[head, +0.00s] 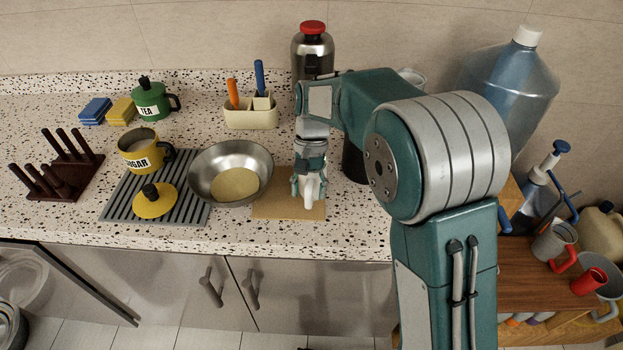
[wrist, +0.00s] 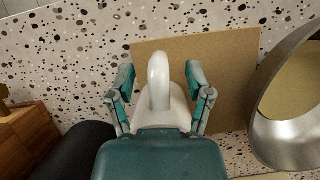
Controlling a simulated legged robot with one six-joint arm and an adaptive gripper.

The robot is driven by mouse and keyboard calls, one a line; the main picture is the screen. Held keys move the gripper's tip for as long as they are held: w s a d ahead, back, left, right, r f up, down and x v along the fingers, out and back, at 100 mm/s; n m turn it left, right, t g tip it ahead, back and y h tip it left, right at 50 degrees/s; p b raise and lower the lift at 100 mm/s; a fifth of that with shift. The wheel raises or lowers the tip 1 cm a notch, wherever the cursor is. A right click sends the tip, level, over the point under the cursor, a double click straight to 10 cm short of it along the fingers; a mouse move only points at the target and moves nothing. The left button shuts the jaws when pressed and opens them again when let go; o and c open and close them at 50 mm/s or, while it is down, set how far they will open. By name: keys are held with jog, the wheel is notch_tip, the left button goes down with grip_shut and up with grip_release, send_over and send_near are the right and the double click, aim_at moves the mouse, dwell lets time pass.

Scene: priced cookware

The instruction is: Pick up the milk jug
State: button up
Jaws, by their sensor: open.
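The white milk jug (head: 309,190) stands on a tan board (head: 265,207) at the front of the speckled counter, mostly hidden by my gripper (head: 310,172) above it. In the wrist view, the jug's looped white handle (wrist: 158,78) stands between the two fingers of my gripper (wrist: 162,86). The fingers are open, one on each side of the handle, with a visible gap on both sides. Part of the jug's body is hidden behind my gripper's palm.
A steel bowl (head: 230,158) sits just left of the jug and also shows in the wrist view (wrist: 290,125). A yellow sugar pot (head: 139,158) and its lid (head: 153,204) are on a striped mat (head: 120,207). A dark cylinder (head: 353,163) stands close on the right.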

jog(key=shift+x, duration=0.9)
grip_shut()
jog(key=shift+r, duration=0.15)
jog(key=shift+r, duration=1.1)
jog(key=s+a+r, duration=0.5)
jog(key=a+r, duration=0.5)
jog(key=a, duration=0.3)
jog(key=shift+r, duration=0.3)
